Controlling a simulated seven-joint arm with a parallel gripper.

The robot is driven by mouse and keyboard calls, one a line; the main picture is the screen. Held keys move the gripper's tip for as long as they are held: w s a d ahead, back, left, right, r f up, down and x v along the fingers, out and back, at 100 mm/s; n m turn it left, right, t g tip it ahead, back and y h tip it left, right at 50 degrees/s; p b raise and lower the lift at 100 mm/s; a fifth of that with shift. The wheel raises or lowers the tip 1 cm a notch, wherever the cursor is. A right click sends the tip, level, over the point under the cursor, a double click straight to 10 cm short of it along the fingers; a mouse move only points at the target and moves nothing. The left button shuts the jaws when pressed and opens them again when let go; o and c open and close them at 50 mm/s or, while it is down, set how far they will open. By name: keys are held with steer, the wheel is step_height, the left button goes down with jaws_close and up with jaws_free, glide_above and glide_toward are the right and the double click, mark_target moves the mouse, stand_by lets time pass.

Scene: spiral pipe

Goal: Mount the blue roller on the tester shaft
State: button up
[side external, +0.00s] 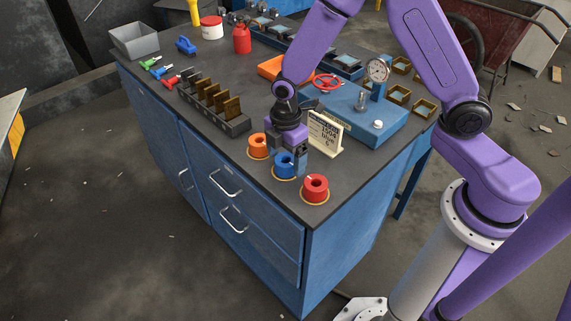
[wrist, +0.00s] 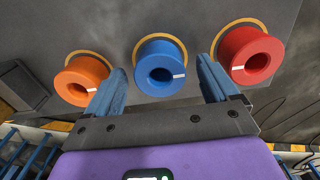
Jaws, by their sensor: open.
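The blue roller (side external: 283,165) stands on a ringed spot near the table's front corner, between an orange roller (side external: 258,146) and a red roller (side external: 315,187). My gripper (side external: 294,160) is low, right by the blue roller. In the wrist view my gripper (wrist: 162,75) is open, one finger on each side of the blue roller (wrist: 160,68), with dark gaps between. The orange roller (wrist: 82,80) and the red roller (wrist: 249,55) lie outside the fingers. The blue tester (side external: 355,118) stands behind, with a dial gauge and red handwheel; I cannot make out its shaft.
A small sign (side external: 325,133) stands just right of my gripper, before the tester. A dark rack of brown plates (side external: 214,103) is to the left. Brass-coloured trays (side external: 398,95) are beyond the tester. The table's front edge is close to the rollers.

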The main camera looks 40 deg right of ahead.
steer(key=shift+f, duration=0.75)
steer(key=c, duration=1.3)
steer(key=shift+o, duration=0.2)
steer(key=shift+r, duration=0.15)
